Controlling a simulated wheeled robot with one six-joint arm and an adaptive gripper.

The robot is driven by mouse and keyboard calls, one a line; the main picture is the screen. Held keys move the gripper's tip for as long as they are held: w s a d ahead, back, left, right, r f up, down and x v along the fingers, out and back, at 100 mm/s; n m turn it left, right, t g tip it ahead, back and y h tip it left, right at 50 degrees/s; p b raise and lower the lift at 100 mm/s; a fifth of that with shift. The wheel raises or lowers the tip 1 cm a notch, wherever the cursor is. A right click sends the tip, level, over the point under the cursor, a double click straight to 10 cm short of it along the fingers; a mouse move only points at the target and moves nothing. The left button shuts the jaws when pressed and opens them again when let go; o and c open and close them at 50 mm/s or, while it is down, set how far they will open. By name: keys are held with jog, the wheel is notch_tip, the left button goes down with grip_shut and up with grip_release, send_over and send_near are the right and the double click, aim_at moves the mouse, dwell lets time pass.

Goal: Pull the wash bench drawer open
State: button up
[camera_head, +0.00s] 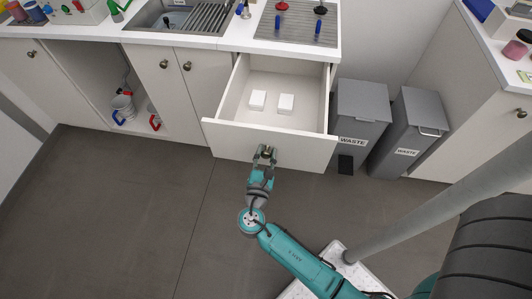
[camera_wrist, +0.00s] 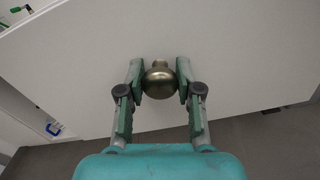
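The wash bench drawer (camera_head: 270,136) stands well out from the bench, its inside showing, with two white blocks lying in it. Its white front also fills much of the wrist view (camera_wrist: 235,60). A round brass knob (camera_wrist: 159,80) sits on the drawer front. My gripper (camera_head: 265,151) is at the knob, in front of the drawer. In the wrist view, my two fingers (camera_wrist: 160,86) stand on either side of the knob and appear to touch it. In the head view the knob is mostly hidden by the fingers.
Two grey waste bins (camera_head: 360,113) (camera_head: 411,128) stand right of the drawer. An open shelf bay with a bucket (camera_head: 122,108) is at the left. A sink (camera_head: 178,16) and a drying rack (camera_head: 296,22) are on the worktop. The floor (camera_head: 120,200) at the left is clear.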

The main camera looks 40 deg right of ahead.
jog(key=o, duration=0.3)
jog(key=shift+v, duration=6)
